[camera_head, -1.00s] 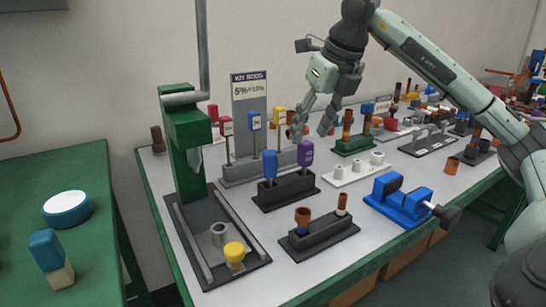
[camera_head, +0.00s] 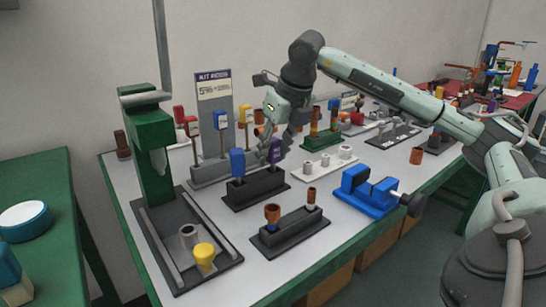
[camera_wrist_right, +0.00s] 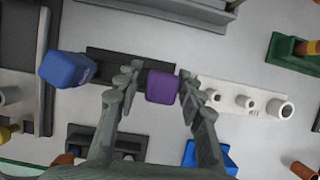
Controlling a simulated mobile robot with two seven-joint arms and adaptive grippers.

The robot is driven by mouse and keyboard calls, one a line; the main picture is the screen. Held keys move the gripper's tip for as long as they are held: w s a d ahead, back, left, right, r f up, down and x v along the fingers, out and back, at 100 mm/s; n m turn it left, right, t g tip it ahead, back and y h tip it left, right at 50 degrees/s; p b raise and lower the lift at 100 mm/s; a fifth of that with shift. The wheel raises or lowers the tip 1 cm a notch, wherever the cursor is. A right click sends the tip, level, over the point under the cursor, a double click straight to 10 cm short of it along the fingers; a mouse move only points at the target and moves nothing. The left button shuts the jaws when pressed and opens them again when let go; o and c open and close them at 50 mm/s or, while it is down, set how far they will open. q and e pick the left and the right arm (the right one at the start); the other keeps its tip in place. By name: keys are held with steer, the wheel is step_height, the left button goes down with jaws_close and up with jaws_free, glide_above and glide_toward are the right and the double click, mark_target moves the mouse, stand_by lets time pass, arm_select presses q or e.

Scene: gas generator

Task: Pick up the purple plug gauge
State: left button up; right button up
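The purple plug gauge (camera_head: 277,149) stands upright at the right end of a black holder (camera_head: 256,188) on the table. In the right wrist view its purple head (camera_wrist_right: 162,87) lies between the two fingertips of my right gripper (camera_wrist_right: 158,84). Small gaps seem to show on both sides of the head, so the gripper looks open around it. In the head view my right gripper (camera_head: 276,146) is right at the purple head and partly hides it. A blue plug gauge (camera_head: 237,162) stands at the left end of the same holder. My left gripper is not in view.
A green press (camera_head: 150,150) stands to the left, with a yellow knob piece (camera_head: 204,255) on its base. A blue vise (camera_head: 368,190), a white rack (camera_head: 325,166) and a dark stand with brown pieces (camera_head: 290,232) are near. A kit sign (camera_head: 214,95) stands behind.

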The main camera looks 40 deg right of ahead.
steer(key=c, duration=0.7)
